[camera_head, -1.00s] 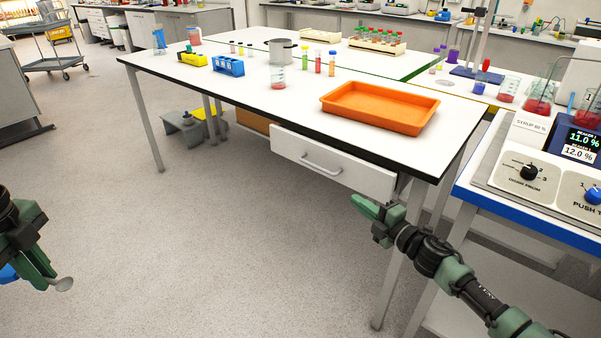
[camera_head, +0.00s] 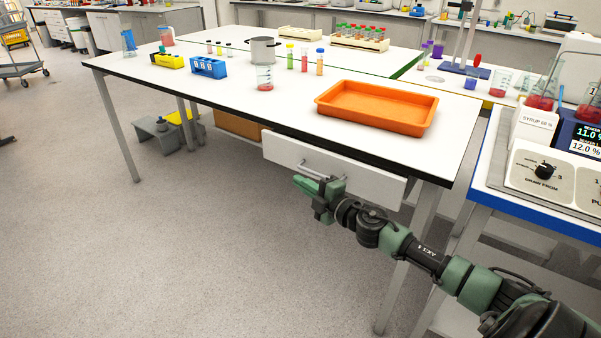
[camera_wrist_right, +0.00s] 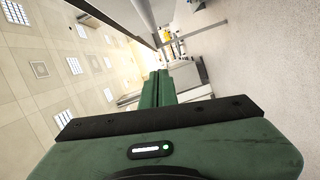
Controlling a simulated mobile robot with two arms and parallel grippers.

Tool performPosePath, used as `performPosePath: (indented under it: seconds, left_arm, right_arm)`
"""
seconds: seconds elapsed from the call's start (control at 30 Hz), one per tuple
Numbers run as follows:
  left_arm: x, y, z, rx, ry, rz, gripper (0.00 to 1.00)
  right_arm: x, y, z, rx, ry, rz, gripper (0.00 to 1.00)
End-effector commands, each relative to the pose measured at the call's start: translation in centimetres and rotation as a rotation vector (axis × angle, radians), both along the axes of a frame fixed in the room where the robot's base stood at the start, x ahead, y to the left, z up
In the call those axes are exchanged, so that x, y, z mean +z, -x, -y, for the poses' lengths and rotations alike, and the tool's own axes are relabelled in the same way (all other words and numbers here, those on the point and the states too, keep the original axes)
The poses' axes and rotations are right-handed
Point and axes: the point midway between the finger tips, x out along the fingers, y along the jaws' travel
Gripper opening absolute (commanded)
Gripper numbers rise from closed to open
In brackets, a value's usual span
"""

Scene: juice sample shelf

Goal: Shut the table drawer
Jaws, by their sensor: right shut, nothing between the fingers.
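The table drawer (camera_head: 365,182) has a white front with a bar handle (camera_head: 312,168) and sits under the near edge of the white table (camera_head: 215,90). Its front stands a little out from under the tabletop. My right gripper (camera_head: 298,181) is shut and empty. In the head view it overlaps the lower part of the drawer front, near the handle. I cannot tell whether it touches. In the right wrist view its green fingers (camera_wrist_right: 158,88) lie together with nothing between them. My left gripper is out of view.
On the table stand an orange tray (camera_head: 375,108), a beaker (camera_head: 264,78), a metal pot (camera_head: 264,50), a blue rack (camera_head: 209,67) and small bottles. A bench with a control box (camera_head: 545,170) stands close on the right. The floor in front is clear.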

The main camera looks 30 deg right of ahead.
Motion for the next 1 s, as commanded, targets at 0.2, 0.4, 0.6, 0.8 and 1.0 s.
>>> performPosePath:
  seconds: [0.2,0.4,0.6,0.8,1.0]
  left_arm:
    - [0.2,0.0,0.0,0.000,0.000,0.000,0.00]
    - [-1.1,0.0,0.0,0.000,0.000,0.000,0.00]
    - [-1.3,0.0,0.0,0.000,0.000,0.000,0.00]
    - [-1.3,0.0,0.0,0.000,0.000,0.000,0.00]
    - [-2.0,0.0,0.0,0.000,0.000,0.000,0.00]
  right_arm:
    - [0.1,-3.6,-0.6,-0.001,0.000,0.003,0.00]
    - [-0.9,-4.6,2.1,-0.001,0.000,0.001,0.00]
    - [-1.0,-4.9,3.0,0.001,-0.001,0.000,0.00]
    - [-0.9,-4.9,3.1,0.001,0.000,-0.001,0.00]
    - [-1.2,-5.4,4.0,-0.002,0.002,0.001,0.00]
